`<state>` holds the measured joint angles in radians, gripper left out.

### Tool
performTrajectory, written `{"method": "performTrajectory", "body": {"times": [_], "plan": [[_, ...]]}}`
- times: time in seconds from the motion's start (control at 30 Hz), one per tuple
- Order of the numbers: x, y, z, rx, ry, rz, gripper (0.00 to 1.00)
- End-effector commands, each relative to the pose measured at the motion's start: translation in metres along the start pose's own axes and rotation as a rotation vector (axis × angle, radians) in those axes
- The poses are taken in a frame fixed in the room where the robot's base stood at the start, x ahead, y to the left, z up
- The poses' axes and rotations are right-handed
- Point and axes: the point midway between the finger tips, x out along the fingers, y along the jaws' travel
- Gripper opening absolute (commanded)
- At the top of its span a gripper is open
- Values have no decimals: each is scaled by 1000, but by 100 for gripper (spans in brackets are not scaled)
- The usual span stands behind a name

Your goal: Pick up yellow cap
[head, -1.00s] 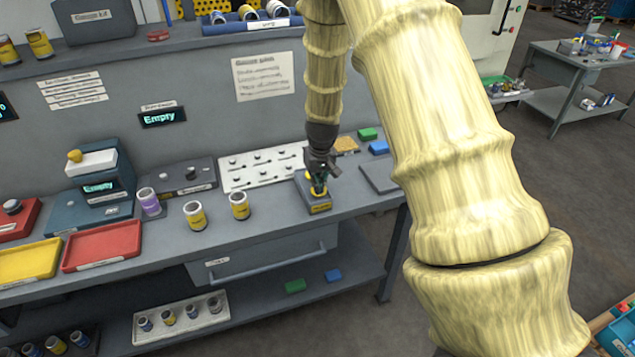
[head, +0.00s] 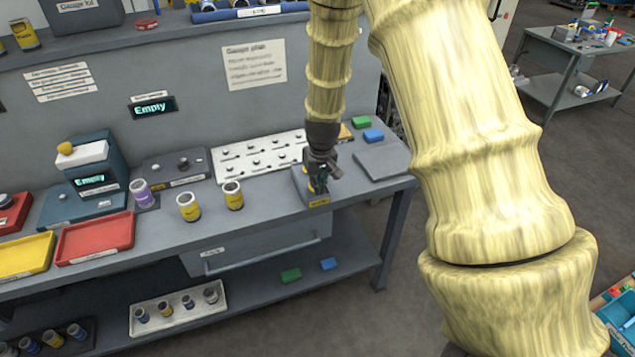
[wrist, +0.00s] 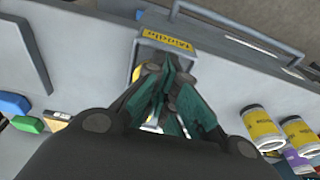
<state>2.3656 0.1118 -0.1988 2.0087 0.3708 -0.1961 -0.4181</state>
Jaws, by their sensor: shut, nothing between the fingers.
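My gripper (head: 319,186) points down over a small grey holder (head: 318,202) with a yellow label near the bench's right end. The holder also shows in the wrist view (wrist: 190,48). The green-padded fingers (wrist: 168,85) are shut and reach over the holder's opening, with nothing seen held between them. A yellow sliver (wrist: 137,73) shows beside the fingers inside the holder; it may be the yellow cap, mostly hidden by the fingers. I cannot tell whether the fingers touch it.
Two yellow-labelled cans (head: 188,207) (head: 233,195) and a purple one (head: 141,193) stand left of the holder. A white panel (head: 262,156) lies behind. Green (head: 361,122) and blue (head: 373,136) blocks and a grey plate (head: 383,162) lie to the right.

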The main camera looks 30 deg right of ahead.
Motion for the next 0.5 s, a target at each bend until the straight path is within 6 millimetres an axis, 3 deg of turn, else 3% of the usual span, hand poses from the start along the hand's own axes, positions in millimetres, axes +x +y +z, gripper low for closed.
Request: {"method": "performTrajectory", "body": {"times": [0.2, 0.4, 0.5], "plan": [[-14, 0, -2, 2, -1, 0, 0], [-16, 0, -2, 1, -7, -2, 0], [-13, 0, 13, 2, -6, -2, 0]]}}
